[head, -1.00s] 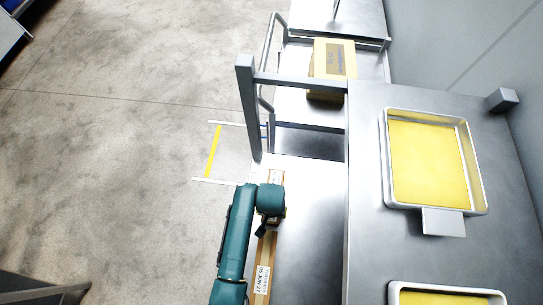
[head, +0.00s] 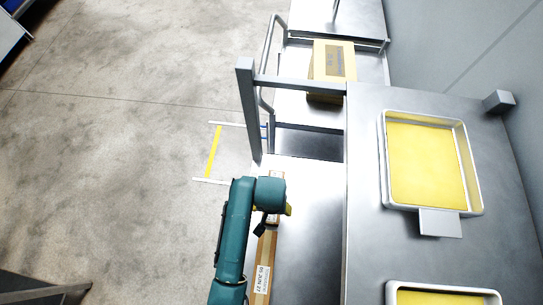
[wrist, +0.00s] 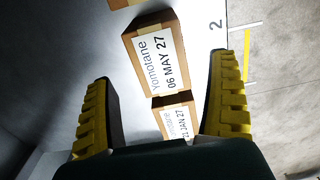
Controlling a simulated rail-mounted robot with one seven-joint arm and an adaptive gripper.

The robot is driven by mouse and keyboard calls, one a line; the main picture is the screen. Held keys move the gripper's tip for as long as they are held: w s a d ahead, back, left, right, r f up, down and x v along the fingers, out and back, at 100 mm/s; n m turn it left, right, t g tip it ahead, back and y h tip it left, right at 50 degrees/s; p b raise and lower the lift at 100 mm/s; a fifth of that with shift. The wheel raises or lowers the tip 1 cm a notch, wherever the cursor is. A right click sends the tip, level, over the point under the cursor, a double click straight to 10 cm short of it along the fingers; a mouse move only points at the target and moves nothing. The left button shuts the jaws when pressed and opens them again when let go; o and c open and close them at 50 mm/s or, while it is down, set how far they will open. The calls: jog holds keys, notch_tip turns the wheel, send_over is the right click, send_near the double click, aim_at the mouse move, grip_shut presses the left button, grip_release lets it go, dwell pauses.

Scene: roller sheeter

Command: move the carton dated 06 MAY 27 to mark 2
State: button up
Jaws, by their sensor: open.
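In the wrist view the carton dated 06 MAY 27 (wrist: 158,60) is a brown box with a white label, lying ahead of and between my fingers. My gripper (wrist: 160,68) is open, its yellow ridged fingers apart to left and right of the view, with nothing held. Mark 2 (wrist: 216,25) is a printed numeral on the pale surface edge, right of the carton's far end. In the head view my gripper (head: 272,222) is over the row of cartons, mostly hidden by my wrist, and the 06 MAY 27 label cannot be read there.
A carton dated 21 JAN 27 (wrist: 177,120) is close to the near end of the target carton. A carton dated 05 JUN 27 (head: 262,282) lies nearer in the row. A grey post (head: 248,105) stands beyond my wrist.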

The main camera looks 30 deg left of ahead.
notch_tip(320, 180, up, 6)
jog(key=shift+f, duration=0.25)
